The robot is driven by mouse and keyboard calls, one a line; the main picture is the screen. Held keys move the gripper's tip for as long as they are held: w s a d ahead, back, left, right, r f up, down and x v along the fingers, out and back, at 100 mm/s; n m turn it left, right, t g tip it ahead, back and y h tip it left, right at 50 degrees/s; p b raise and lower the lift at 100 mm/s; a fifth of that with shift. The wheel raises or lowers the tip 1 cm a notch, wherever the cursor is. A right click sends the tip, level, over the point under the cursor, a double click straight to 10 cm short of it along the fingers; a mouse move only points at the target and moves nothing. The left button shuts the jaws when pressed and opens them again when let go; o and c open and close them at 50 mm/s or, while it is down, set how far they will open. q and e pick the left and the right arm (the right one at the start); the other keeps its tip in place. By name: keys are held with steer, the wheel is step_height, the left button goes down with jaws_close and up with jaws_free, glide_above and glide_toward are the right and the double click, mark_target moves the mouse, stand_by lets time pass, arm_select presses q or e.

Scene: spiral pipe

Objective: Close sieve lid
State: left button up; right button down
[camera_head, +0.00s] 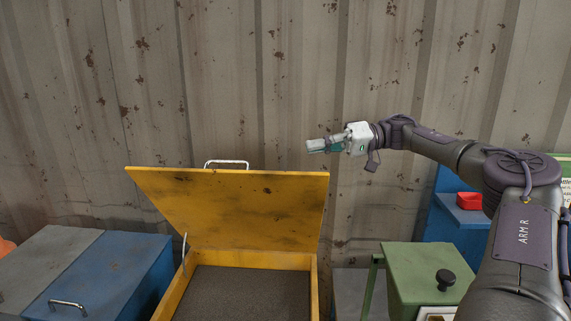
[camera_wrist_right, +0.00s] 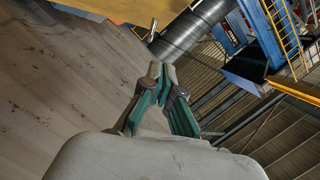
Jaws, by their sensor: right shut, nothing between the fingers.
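The yellow sieve lid (camera_head: 235,205) stands open, tilted up at the back of the yellow sieve box (camera_head: 313,290). A metal handle (camera_head: 226,163) shows at the lid's top edge. Inside the box is a dark grey mesh (camera_head: 245,295). My right gripper (camera_head: 312,146) is shut and empty, above and to the right of the lid's upper edge, not touching it. In the right wrist view its fingertips (camera_wrist_right: 161,70) meet, and a yellow surface, likely the lid (camera_wrist_right: 130,10), shows at the top with a metal piece below it. My left gripper is not in view.
A green box (camera_head: 425,270) with a black knob stands to the right. A red object (camera_head: 469,201) sits on a blue surface farther right. A corrugated metal wall (camera_head: 230,80) rises behind.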

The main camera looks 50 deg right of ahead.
steer(key=p+x, duration=0.1)
steer(key=x, duration=0.1)
steer(key=p+x, duration=0.1)
steer(key=x, duration=0.2)
steer(key=p+x, duration=0.1)
steer(key=x, duration=0.1)
steer(key=shift+s+a+f+p, duration=0.25)
steer(key=shift+a+p, duration=0.15)
steer(key=shift+a, duration=0.1)
steer(key=shift+s+a+f+p, duration=0.15)
steer(key=shift+s+a+p, duration=0.2)
steer(key=shift+p, duration=0.5)
steer(key=shift+s+a+f+p, duration=0.25)
steer(key=shift+f+p, duration=0.1)
steer(key=shift+p, duration=0.3)
steer(key=shift+a+f, duration=0.2)
steer(key=shift+f, duration=0.05)
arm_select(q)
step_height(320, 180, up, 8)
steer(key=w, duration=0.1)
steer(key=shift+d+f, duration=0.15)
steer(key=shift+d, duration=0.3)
arm_select(e)
steer(key=shift+s+f, duration=0.1)
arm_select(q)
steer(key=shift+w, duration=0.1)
